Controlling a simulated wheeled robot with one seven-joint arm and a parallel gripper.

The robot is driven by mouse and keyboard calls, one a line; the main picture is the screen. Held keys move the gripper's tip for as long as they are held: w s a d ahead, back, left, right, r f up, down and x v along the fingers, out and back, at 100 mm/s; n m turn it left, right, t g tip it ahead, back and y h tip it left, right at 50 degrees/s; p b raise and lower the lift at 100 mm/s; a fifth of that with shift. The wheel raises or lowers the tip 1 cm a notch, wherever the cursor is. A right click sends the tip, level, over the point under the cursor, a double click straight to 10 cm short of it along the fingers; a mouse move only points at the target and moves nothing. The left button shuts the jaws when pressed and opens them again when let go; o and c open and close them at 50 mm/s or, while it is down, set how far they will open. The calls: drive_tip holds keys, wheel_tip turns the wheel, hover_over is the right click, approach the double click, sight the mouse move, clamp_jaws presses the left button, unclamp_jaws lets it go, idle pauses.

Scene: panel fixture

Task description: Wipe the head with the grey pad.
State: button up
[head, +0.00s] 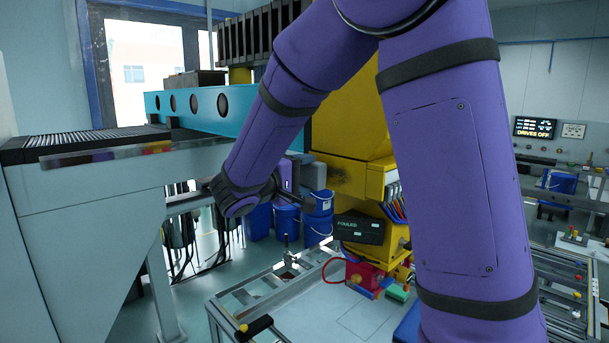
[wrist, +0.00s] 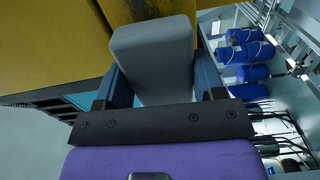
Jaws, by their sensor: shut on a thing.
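The grey pad (wrist: 153,55) is a rounded block between the two blue fingers of my gripper (wrist: 163,82) in the wrist view. My gripper is shut on it. The yellow machine head (head: 352,115) stands in the middle of the head view, partly behind my purple arm. A dark smudge (head: 343,178) shows on its lower left part. In the wrist view yellow surfaces (wrist: 50,45) fill the left and top, just beyond the pad. I cannot tell whether the pad touches them.
Blue buckets (head: 318,222) stand on the floor behind my wrist, and show in the wrist view (wrist: 245,53). A turquoise beam (head: 190,103) runs along the upper left above a grey bench (head: 95,185). A framed table (head: 300,318) with small fixtures is in front.

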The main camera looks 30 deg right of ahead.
sight(356, 179)
drive_tip(key=shift+w+d, duration=0.2)
drive_tip(key=shift+d, duration=0.75)
idle(0.4)
drive_tip(key=shift+s, duration=0.15)
drive_tip(key=shift+s+d, duration=0.15)
drive_tip(key=shift+s, duration=0.7)
drive_tip(key=shift+s+d, duration=0.1)
drive_tip(key=shift+s, duration=0.75)
drive_tip(key=shift+s+d, duration=0.25)
drive_tip(key=shift+s, duration=0.9)
drive_tip(key=shift+s+d, duration=0.3)
drive_tip(key=shift+s, duration=0.8)
drive_tip(key=shift+s+d, duration=0.25)
drive_tip(key=shift+s, duration=0.9)
drive_tip(key=shift+w+a, duration=0.3)
drive_tip(key=shift+w, duration=1.45)
drive_tip(key=shift+w+a, duration=0.35)
drive_tip(key=shift+w, duration=1.4)
drive_tip(key=shift+w+a, duration=0.3)
drive_tip(key=shift+w, duration=1.45)
